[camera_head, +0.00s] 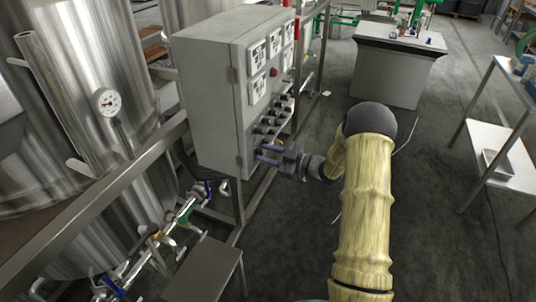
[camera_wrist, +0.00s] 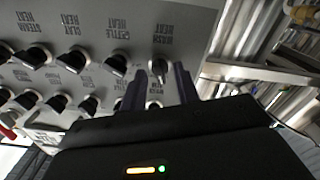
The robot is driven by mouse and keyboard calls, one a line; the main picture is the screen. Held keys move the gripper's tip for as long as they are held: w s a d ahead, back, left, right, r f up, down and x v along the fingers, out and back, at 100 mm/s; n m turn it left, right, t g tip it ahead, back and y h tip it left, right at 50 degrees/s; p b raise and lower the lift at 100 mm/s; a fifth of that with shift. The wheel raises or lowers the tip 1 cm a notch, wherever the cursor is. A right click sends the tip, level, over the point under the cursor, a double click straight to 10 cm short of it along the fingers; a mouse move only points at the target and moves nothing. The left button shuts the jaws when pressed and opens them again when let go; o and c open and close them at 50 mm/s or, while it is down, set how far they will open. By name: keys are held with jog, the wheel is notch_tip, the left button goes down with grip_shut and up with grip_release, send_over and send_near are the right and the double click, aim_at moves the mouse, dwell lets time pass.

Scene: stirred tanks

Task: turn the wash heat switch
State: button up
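The wash heat switch (camera_wrist: 158,68) is a black rotary knob with a light pointer mark, at the right end of the upper knob row in the wrist view. Its label reads upside down there. My gripper (camera_wrist: 160,72) is open, its two dark fingers on either side of this knob, with a gap visible. I cannot tell whether the fingertips reach past the knob's face. In the head view my gripper (camera_head: 268,154) is at the lower part of the grey control cabinet (camera_head: 213,100), and the switch itself is hard to make out.
More black knobs sit close by, including the kettle heat knob (camera_wrist: 116,66) and one lower knob (camera_wrist: 154,105) between the fingers. Steel tanks (camera_head: 75,110) and pipes stand left of the cabinet. A low grey stool (camera_head: 205,270) stands below.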

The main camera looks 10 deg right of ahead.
jog(key=b+v, duration=0.1)
jog(key=v, duration=1.6)
jog(key=shift+d, duration=0.15)
jog(key=w+a+r+m+t+h, duration=0.2)
jog(key=w+a+r+m+h, duration=0.1)
jog(key=w+m+h, duration=0.4)
jog(key=s+a+m+g+h, duration=0.4)
jog(key=s+a+g, duration=0.15)
jog(key=s, duration=0.75)
jog(key=s+a+m+g+h, duration=0.4)
jog(key=s+a, duration=0.2)
jog(key=s, duration=0.7)
notch_tip(320, 180, up, 15)
jog(key=p, duration=1.5)
jog(key=shift+s+f, duration=0.15)
jog(key=shift+f, duration=0.05)
